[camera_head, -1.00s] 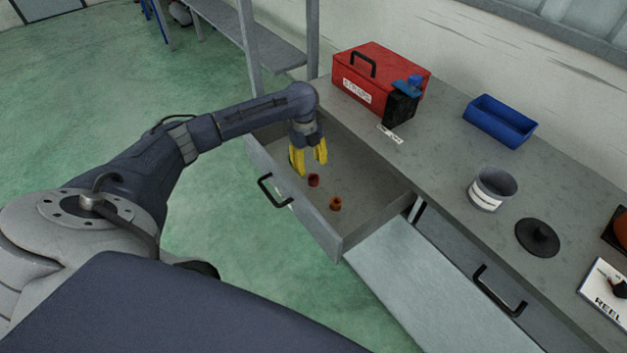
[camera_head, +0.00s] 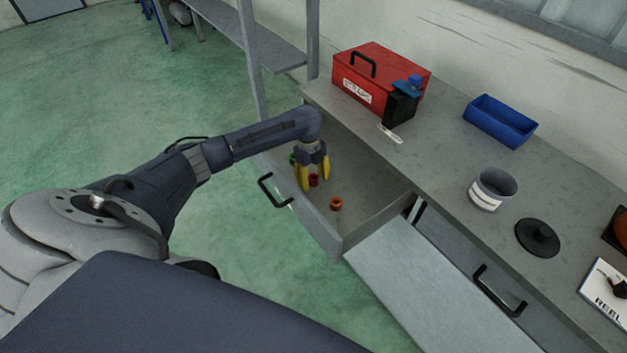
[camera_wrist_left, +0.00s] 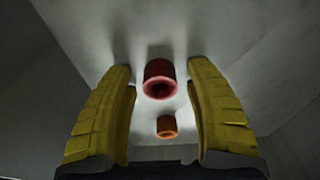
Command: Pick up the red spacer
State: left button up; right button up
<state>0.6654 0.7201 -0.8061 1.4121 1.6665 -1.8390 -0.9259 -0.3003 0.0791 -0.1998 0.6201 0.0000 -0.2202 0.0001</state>
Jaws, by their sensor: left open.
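The red spacer (camera_head: 314,181) stands on the floor of the open drawer (camera_head: 375,222). It is a short hollow cylinder. My left gripper (camera_head: 315,184), with yellow fingers, is open and low in the drawer around the red spacer in the head view. In the left wrist view the red spacer (camera_wrist_left: 160,79) lies between the two spread fingertips of my left gripper (camera_wrist_left: 160,82), with a gap on each side. An orange spacer (camera_head: 335,204) stands apart on the drawer floor; it also shows in the left wrist view (camera_wrist_left: 167,127). My right gripper is not in view.
The drawer has upright walls and a black handle (camera_head: 272,191). A small green thing (camera_head: 293,159) shows beside the left finger. On the bench stand a red toolbox (camera_head: 385,68), a blue bin (camera_head: 500,122), a grey cup (camera_head: 492,190) and a black disc (camera_head: 537,238).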

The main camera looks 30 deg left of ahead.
pick_arm(q)
jog(key=shift+c, duration=0.4)
grip_shut()
jog(key=shift+r, duration=0.1)
